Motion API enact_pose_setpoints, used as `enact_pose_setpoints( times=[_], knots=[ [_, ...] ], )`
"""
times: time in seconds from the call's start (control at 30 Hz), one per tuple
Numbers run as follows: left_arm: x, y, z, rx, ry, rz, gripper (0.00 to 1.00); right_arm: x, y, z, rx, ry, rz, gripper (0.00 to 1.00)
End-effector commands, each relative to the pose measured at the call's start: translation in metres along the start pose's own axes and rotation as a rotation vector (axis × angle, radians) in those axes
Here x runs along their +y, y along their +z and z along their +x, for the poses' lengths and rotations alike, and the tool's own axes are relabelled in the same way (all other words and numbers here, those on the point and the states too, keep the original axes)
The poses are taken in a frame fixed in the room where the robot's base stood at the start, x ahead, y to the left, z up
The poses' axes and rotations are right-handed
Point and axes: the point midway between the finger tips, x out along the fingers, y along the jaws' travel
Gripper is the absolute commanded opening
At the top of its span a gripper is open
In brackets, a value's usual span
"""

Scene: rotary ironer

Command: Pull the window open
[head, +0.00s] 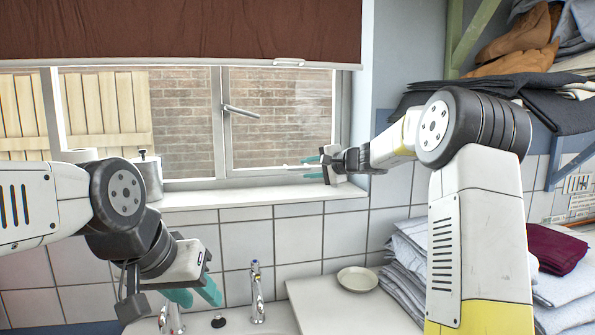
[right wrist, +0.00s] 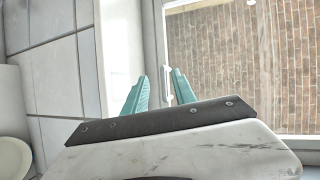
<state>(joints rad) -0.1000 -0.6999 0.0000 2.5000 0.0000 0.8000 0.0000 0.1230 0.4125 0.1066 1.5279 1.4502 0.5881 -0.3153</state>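The window (head: 275,120) stands behind the sink, its right pane in a white frame with a brick wall outside. A silver lever handle (head: 240,111) sits on the left side of that pane's frame. A thin white bar (head: 292,166) lies along the pane's lower edge, and it shows in the right wrist view (right wrist: 167,72). My right gripper (head: 309,167) is at the window's lower right, fingers apart; in the right wrist view the bar lies between the fingertips, nearer the right one. Contact cannot be told. My left gripper (head: 198,295) is open and empty above the sink.
A white sill (head: 250,196) runs below the window, with metal canisters (head: 148,175) at its left. A tap (head: 256,292) rises from the sink. A small dish (head: 357,280) lies on the counter. Folded cloths (head: 408,262) are piled at right. A brown blind (head: 180,28) hangs above.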

Motion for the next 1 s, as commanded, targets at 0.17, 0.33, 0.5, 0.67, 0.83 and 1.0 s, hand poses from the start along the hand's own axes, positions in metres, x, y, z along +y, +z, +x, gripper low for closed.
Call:
enact_pose_setpoints(
  times=[0.17, 0.33, 0.5, 0.67, 0.83, 1.0],
  knots=[
    [0.0, 0.0, 0.0, 0.0, 0.0, 0.0, 0.36, 0.008, -0.038, 0.026, 0.048, -0.06, 0.104, 0.32],
    [0.0, 0.0, 0.0, 0.0, 0.0, 0.0, 0.36, 0.008, -0.044, 0.041, 0.057, -0.07, 0.121, 0.32],
    [0.0, 0.0, 0.0, 0.0, 0.0, 0.0, 0.36, 0.007, -0.045, 0.068, 0.055, -0.069, 0.118, 0.32],
    [0.0, 0.0, 0.0, 0.0, 0.0, 0.0, 0.36, 0.005, -0.046, 0.091, 0.056, -0.069, 0.119, 0.32],
    [0.0, 0.0, 0.0, 0.0, 0.0, 0.0, 0.36, 0.003, -0.047, 0.104, 0.056, -0.069, 0.119, 0.32],
    [0.0, 0.0, 0.0, 0.0, 0.0, 0.0, 0.36, 0.003, -0.047, 0.106, 0.056, -0.069, 0.119, 0.32]
  ],
)
